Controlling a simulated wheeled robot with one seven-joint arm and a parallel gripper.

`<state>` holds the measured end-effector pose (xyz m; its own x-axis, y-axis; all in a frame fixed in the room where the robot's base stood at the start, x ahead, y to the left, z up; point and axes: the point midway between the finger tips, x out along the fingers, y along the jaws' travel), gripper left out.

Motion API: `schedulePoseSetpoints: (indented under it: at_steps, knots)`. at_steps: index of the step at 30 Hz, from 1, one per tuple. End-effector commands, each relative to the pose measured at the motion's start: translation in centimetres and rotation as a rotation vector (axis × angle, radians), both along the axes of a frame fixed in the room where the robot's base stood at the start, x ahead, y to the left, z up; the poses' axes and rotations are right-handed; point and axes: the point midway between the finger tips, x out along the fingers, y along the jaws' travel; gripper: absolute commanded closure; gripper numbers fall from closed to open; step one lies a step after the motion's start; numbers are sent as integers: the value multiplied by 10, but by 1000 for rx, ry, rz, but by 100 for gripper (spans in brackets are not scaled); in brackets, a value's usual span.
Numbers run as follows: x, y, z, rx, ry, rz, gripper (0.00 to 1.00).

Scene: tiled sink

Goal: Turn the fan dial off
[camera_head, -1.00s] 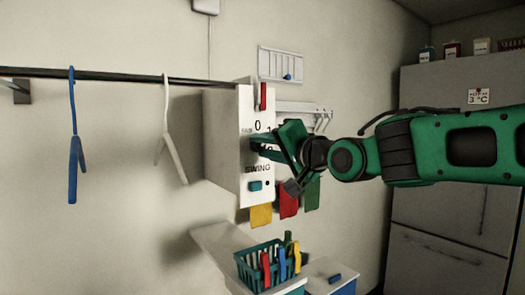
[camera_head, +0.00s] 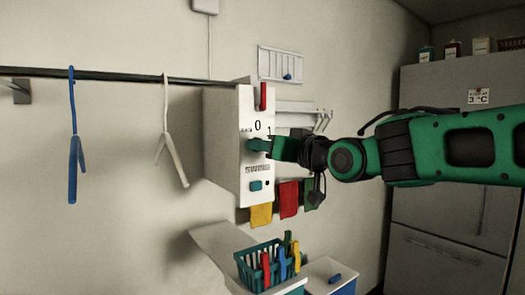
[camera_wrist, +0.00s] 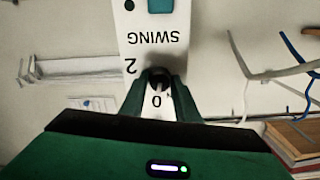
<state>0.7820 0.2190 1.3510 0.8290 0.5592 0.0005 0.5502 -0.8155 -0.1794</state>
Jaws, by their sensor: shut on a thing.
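The fan control box (camera_head: 222,150) is a tall white box on the wall, with FAN and SWING lettering and the numbers 0 and 1 on its front in the head view.
A red switch (camera_head: 263,96) sits above the dial and a teal SWING button (camera_head: 255,186) below it. A rail (camera_head: 120,75) with a blue hanger (camera_head: 75,150) and a white hanger (camera_head: 168,140) runs left. A basket of pegs (camera_head: 262,275) stands below.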

Motion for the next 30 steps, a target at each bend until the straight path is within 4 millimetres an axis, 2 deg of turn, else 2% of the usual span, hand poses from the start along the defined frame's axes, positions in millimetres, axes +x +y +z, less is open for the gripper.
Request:
schedulePoseSetpoints:
  at_steps: [12,28,29,30]
  knots:
    - [0,-1,-4,-149,-90,0,94]
    - [1,0,-4,-167,-101,0,94]
    - [1,0,-4,-167,-101,0,64]
    - [1,0,-4,-166,-102,0,55]
